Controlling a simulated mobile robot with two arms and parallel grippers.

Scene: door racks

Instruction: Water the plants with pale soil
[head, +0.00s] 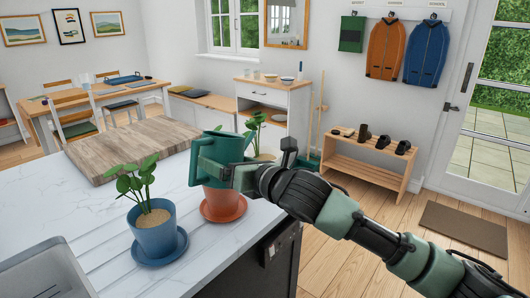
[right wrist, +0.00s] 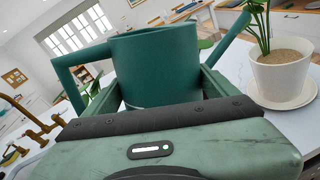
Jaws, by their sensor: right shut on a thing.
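My right gripper (head: 238,178) is shut on a green watering can (head: 208,160) and holds it over the counter, roughly upright. The can also fills the middle of the right wrist view (right wrist: 155,65). A blue pot (head: 157,240) with a leafy plant and pale, sandy soil (head: 153,218) stands on a blue saucer at the front. A terracotta pot (head: 224,204) on its saucer is behind the can, its soil hidden. Another plant (head: 256,122) shows behind the gripper. The right wrist view shows a white pot (right wrist: 280,78) with tan soil on a white saucer. My left gripper is out of view.
The white counter (head: 80,205) holds a wooden board (head: 130,148) at the back and a sink (head: 45,275) at the front left. The counter's right edge drops to a wooden floor. A shoe rack (head: 360,165) and a dining table (head: 95,97) stand farther off.

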